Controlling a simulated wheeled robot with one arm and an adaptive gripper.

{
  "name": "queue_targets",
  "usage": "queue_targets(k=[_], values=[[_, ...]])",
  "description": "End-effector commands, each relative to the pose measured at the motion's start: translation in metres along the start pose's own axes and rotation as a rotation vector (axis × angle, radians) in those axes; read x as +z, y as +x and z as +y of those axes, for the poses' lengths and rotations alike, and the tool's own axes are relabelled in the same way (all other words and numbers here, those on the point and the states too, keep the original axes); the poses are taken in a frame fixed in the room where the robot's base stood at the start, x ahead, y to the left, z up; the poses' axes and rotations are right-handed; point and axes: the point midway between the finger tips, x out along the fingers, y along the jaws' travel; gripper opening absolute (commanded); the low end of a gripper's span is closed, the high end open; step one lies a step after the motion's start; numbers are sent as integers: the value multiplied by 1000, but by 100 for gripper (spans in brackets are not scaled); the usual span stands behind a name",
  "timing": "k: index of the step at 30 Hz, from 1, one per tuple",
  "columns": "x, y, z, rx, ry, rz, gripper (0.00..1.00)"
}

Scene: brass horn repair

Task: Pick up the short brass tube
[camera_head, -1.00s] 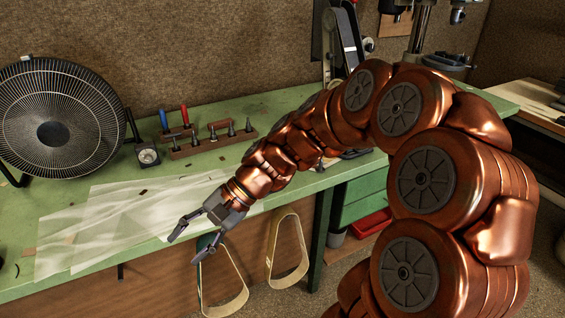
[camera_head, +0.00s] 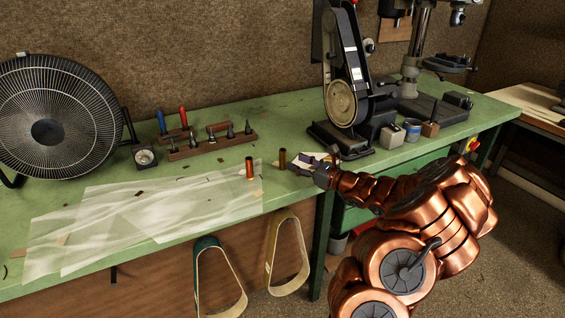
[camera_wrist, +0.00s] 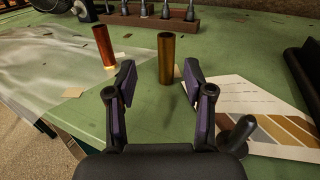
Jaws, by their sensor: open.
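A short brass tube (camera_head: 282,158) stands upright on the green bench near its front edge. In the wrist view the brass tube (camera_wrist: 166,50) shows between and beyond my fingertips, apart from them. My gripper (camera_head: 311,164) is open and empty, low over the bench just right of the tube. Its two spread fingers show in the wrist view (camera_wrist: 159,72). A reddish copper tube (camera_head: 249,168) stands upright to the left of the brass one, and also shows in the wrist view (camera_wrist: 104,46).
A striped card (camera_wrist: 262,108) lies by the right finger. A belt sander (camera_head: 343,90) stands behind my gripper. A wooden rack of tools (camera_head: 212,144) is at the back. Translucent sheets (camera_head: 140,217) cover the left front, beside a fan (camera_head: 50,130).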

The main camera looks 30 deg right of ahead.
Motion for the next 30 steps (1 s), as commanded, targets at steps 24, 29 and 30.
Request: queue_targets(k=[24, 29, 30], values=[[-2, 70, -8, -19, 15, 0, 52], [-3, 74, -8, -19, 14, 0, 52], [-3, 74, -8, -19, 14, 0, 52]])
